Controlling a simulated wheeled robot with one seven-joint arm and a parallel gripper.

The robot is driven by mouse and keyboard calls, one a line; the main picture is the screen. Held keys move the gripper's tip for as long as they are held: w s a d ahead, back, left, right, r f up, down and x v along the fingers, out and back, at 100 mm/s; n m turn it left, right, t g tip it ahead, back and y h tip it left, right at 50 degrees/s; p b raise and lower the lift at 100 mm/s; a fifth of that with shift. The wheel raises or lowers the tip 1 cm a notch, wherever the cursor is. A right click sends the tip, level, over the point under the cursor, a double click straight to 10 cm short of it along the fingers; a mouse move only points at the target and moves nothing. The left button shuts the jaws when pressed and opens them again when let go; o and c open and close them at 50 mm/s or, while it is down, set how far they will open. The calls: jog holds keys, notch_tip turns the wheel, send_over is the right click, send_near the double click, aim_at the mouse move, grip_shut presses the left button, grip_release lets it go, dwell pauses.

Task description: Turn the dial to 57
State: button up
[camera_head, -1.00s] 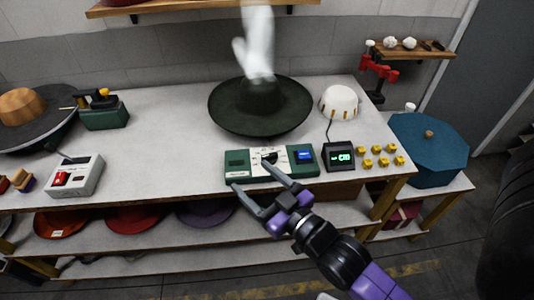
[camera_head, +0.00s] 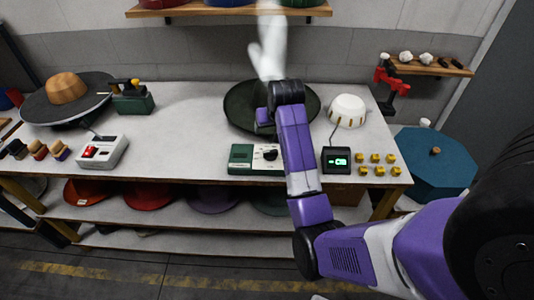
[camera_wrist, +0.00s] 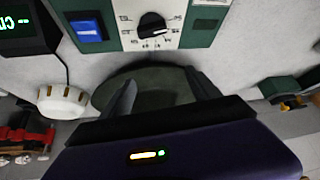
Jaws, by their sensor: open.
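The dial is a black knob (camera_head: 269,155) on the white middle of a green control panel (camera_head: 241,158) at the table's front. In the wrist view the black knob (camera_wrist: 152,25) sits in a ring of printed marks too small to read surely, with a white mark on it. My gripper (camera_wrist: 162,88) is open and empty in the wrist view, its fingers apart from the knob and over the dark green hat (camera_wrist: 150,80). In the head view my arm hides the fingers and the panel's right part. The blue button (camera_wrist: 87,30) shows in the wrist view.
A black display box (camera_head: 336,160) with green characters stands right of the panel, beside several yellow blocks (camera_head: 378,158). A white dome (camera_head: 347,110) is behind it. A grey box with a red switch (camera_head: 98,152) stands left, with clear tabletop between it and the panel.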

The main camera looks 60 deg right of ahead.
aim_at(271, 152)
jog(key=shift+g+y, duration=0.6)
jog(key=shift+y, duration=0.2)
jog(key=shift+s+a+f+p, duration=0.1)
jog(key=shift+a+f+p, duration=0.1)
jog(key=shift+f, duration=1.45)
jog(key=shift+s+a+f+p, duration=0.1)
jog(key=shift+f+p, duration=0.1)
jog(key=shift+f, duration=1.45)
jog(key=shift+s+a+f+p, duration=0.1)
jog(key=shift+a+f+p, duration=0.1)
jog(key=shift+f, duration=1.45)
jog(key=c, duration=1.4)
